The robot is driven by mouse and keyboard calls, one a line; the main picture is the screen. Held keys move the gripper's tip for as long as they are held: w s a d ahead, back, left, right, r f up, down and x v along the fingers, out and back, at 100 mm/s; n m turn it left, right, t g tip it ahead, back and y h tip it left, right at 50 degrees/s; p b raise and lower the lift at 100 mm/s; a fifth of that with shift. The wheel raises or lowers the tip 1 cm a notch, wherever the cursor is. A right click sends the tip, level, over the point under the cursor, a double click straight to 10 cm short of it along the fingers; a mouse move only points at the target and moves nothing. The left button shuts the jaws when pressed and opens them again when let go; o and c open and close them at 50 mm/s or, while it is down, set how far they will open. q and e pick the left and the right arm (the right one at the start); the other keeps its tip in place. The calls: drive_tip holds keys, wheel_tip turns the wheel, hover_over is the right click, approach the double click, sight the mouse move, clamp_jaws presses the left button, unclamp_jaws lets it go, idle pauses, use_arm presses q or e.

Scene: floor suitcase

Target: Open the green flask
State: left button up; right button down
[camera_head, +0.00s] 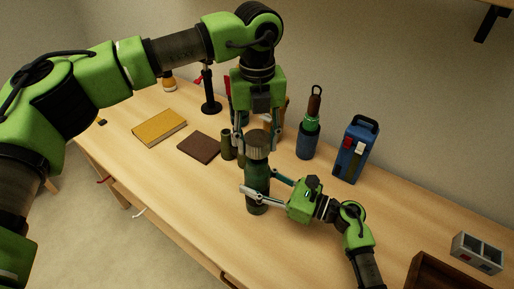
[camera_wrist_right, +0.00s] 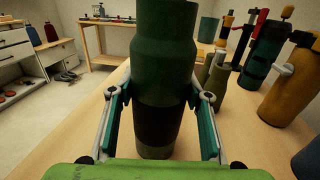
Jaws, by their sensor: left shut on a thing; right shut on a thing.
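The green flask (camera_head: 258,182) stands upright on the wooden table, with a ribbed brownish cap (camera_head: 258,141) at its top. My left gripper (camera_head: 257,146) points straight down from above, its fingers shut on the two sides of the cap. My right gripper (camera_head: 257,181) comes in low from the right and is shut around the flask's body. In the right wrist view the flask (camera_wrist_right: 165,50) is between the two fingers, with a dark band low on its body; its top is out of that view.
Olive cylinders (camera_head: 227,147) stand close behind the flask. A bottle in a blue holder (camera_head: 307,143) and a blue case (camera_head: 355,150) stand toward the wall. A yellow book (camera_head: 158,126) and a brown book (camera_head: 199,148) lie at left. A grey divided box (camera_head: 477,252) is at far right.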

drive_tip(key=c, duration=1)
unclamp_jaws()
